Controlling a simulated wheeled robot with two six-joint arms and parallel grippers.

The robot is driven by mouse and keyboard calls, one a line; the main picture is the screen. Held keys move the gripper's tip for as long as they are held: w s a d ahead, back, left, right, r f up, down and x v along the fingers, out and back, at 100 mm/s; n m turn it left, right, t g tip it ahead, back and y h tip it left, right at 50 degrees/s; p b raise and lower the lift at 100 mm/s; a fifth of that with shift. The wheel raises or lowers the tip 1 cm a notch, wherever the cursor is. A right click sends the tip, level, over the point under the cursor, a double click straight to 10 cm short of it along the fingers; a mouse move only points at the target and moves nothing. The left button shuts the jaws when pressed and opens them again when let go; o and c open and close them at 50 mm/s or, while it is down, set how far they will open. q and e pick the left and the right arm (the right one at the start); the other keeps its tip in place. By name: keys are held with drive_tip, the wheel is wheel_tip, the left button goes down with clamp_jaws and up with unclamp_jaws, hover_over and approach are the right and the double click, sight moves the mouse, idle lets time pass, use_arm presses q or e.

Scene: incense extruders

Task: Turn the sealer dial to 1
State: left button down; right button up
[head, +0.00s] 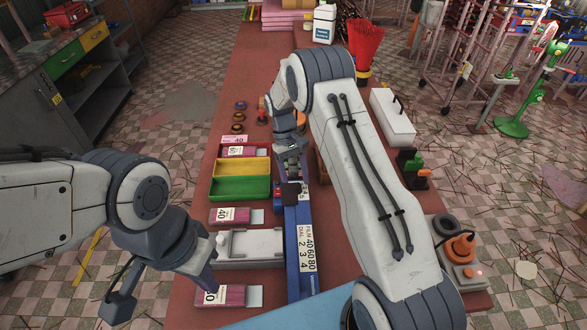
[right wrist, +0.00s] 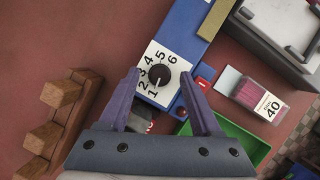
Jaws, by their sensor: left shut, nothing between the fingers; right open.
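The blue sealer (head: 299,270) runs along the middle of the table. Its black dial knob (right wrist: 159,75) sits on a white plate (right wrist: 149,92) numbered 1 to 6 in the right wrist view. A small light mark shows at the knob's lower edge; I cannot tell exactly which number it points to. My right gripper (right wrist: 160,76) is open, its purple fingers on either side of the knob, apart from it in the picture. In the head view my right wrist hides most of the dial. My left gripper (head: 208,279) is shut and empty near the grey tray.
A card (head: 305,246) on the sealer pairs dial 2, 3, 4 with film 40, 60, 80. Left of the sealer lie a grey tray (head: 247,264), yellow (head: 243,168) and green (head: 240,187) bins and several labelled packs. A stepped wooden rack (right wrist: 58,95) stands beside the sealer.

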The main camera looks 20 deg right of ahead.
drive_tip(key=b+v, duration=0.1)
drive_tip(key=v, duration=0.8)
drive_tip(key=shift+r+b, duration=0.4)
drive_tip(key=shift+w+a, duration=0.1)
drive_tip(key=s+a+r+n+t, duration=0.3)
drive_tip(key=s+a+r, duration=0.6)
drive_tip(key=s+a, duration=0.4)
drive_tip(key=s+a+f+n+t+y, duration=0.1)
drive_tip(key=s+n, duration=0.1)
drive_tip(key=s, duration=1.9)
drive_tip(key=shift+a+f+t+y, duration=0.3)
drive_tip(key=shift+a+f+y, duration=0.05)
drive_tip(key=shift+y, duration=0.05)
